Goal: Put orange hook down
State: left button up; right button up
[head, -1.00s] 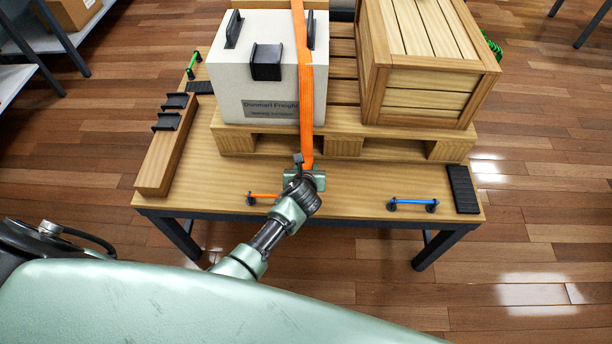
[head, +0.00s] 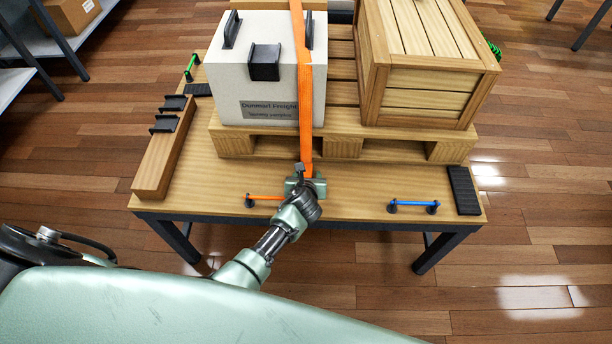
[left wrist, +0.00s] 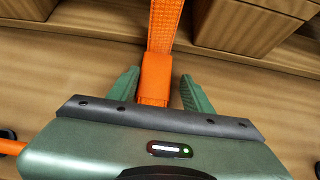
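The orange strap (head: 304,90) runs down over the front of the white box (head: 235,95) and past the pallet edge to my left gripper (head: 304,178). In the left wrist view its lower end, a thicker orange piece (left wrist: 155,78), lies between the two green fingers (left wrist: 160,85). Narrow gaps show beside it, so the fingers look open around it. Any hook at this end is hidden by the gripper body. The orange bar (head: 265,197) sits at the table's front edge, just left of the gripper. My right gripper is out of view.
A wooden crate (head: 425,105) shares the pallet (head: 235,143) with the box. A blue bar (head: 413,204) and a black ribbed pad (head: 464,190) lie at the front right. A wooden beam (head: 160,165) lies at the left.

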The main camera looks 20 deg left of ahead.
pick_arm(q)
jog(key=shift+s+a+f, duration=0.5)
jog(key=shift+a+f, duration=0.05)
jog(key=shift+f, duration=0.1)
jog(key=shift+r, duration=0.4)
jog(key=p+v, duration=0.1)
jog(key=v, duration=0.2)
jog(key=p+v, duration=0.1)
jog(key=v, duration=0.3)
jog(key=p+v, duration=0.2)
jog(key=v, duration=0.1)
jog(key=shift+w+d+r, duration=0.1)
jog(key=shift+d+r, duration=0.2)
jog(key=shift+r, duration=0.3)
jog(key=shift+s+d+r, duration=0.2)
jog(key=shift+s+r, duration=0.2)
jog(key=shift+s, duration=0.05)
